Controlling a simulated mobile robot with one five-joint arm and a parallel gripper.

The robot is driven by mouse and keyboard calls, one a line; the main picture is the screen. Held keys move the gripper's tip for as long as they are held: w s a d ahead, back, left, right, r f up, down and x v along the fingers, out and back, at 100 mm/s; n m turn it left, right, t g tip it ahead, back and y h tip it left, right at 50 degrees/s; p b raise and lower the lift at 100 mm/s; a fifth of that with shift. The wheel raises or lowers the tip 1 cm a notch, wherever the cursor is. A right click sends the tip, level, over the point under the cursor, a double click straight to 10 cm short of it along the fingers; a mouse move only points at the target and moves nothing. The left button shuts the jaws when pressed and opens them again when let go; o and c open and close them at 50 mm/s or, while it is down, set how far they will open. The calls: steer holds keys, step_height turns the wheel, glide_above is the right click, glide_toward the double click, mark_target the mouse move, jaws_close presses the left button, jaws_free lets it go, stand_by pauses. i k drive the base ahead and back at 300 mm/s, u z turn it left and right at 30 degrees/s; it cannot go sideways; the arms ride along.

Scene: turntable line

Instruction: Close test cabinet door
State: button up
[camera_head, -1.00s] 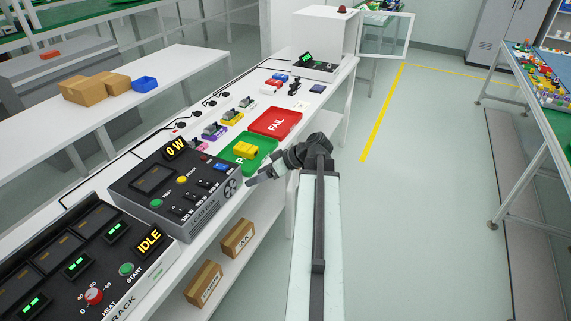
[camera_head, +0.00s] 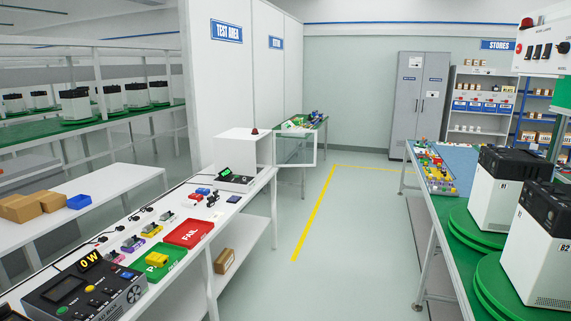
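The test cabinet (camera_head: 237,148) is a white box with a red lamp on top. It stands at the far end of the white bench. Its door (camera_head: 315,149) is a clear panel in a pale frame. The door stands open, swung out to the right of the cabinet past the bench end. The cabinet's inside is hidden from this angle. My gripper and arm are not in view.
The white bench (camera_head: 262,184) holds a red FAIL tray (camera_head: 205,236), a green tray (camera_head: 176,263) and a load bank (camera_head: 75,302). Green turntables (camera_head: 465,252) with white units stand at the right. The floor (camera_head: 330,250) between is clear, with a yellow line.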

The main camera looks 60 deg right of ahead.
mark_target(309, 131)
steer(key=z, duration=2.5)
steer(key=i, duration=8.85)
steer(key=u, duration=1.45)
